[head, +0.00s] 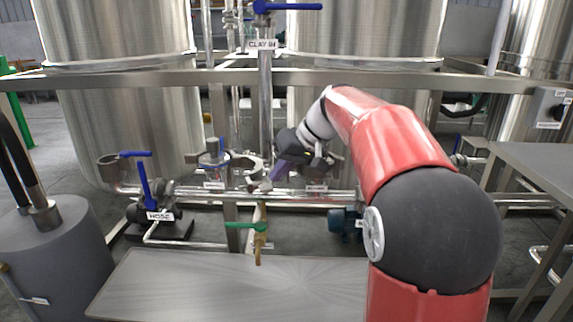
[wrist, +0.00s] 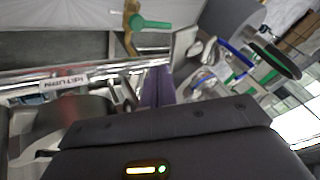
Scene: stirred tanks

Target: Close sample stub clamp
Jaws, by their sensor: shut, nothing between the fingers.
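My gripper (head: 275,177) reaches down from the right in the head view, its purple fingers shut with nothing between them. In the wrist view the fingers (wrist: 158,86) point toward the steel pipework. Steel clamp parts (head: 252,165) stand just left of the fingertips in the head view, with a curved jaw that looks swung open. I cannot tell whether the fingers touch them. Steel parts also show right of the fingers in the wrist view (wrist: 203,52). The small label (head: 214,185) left of the clamp is unreadable. The green-handled tap (head: 258,240) hangs below.
A blue-handled valve (head: 147,182) labelled HOSE stands left. Another blue handle (head: 285,7) is above, by the CLAY IN label (head: 262,45). Large steel tanks (head: 115,120) stand behind the frame rail (head: 90,80).

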